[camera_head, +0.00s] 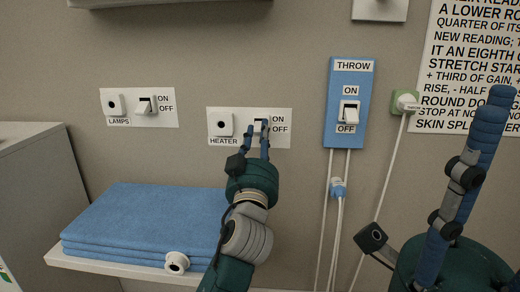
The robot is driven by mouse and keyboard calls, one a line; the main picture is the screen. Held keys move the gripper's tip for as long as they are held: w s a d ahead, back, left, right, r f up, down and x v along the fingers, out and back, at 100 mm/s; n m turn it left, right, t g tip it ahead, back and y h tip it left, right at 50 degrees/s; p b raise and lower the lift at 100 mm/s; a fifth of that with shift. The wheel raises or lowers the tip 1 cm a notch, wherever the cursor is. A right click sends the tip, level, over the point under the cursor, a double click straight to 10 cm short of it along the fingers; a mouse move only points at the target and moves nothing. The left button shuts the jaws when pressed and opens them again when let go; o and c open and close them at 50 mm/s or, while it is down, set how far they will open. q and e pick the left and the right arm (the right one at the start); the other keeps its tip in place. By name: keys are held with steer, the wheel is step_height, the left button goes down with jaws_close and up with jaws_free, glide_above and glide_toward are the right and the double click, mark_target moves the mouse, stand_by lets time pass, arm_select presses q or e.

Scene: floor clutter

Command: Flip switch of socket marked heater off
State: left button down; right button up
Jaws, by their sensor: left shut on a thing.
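The heater panel (282,115) is a white plate on the wall with a round socket (220,124), the label HEATER, and ON above OFF at its right. Its small white switch (258,126) is mostly hidden by my left gripper (256,137), so I cannot tell its position. The left gripper's two blue fingers point up over the switch and are closed on it.
A similar LAMPS panel (140,121) is at the left. A blue THROW switch board (337,78) with hanging cords and a plugged green socket (396,101) are at the right. Folded blue towels (140,222) lie on a shelf (125,267) below, beside a white plug (176,263).

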arm_select(q)
steer(key=shift+s+a+r, duration=0.1)
steer(key=shift+a+r, duration=0.1)
steer(key=shift+r, duration=0.25)
stand_by(0.8)
steer(key=c, duration=1.5)
jaws_free()
steer(key=shift+a, duration=0.1)
steer(key=shift+c, duration=0.2)
steer(key=shift+f, duration=0.2)
steer(key=shift+s+f, duration=0.15)
steer(key=shift+s, duration=0.1)
steer(key=v, duration=1.1)
steer(key=shift+s+f, duration=0.1)
steer(key=shift+s, duration=0.05)
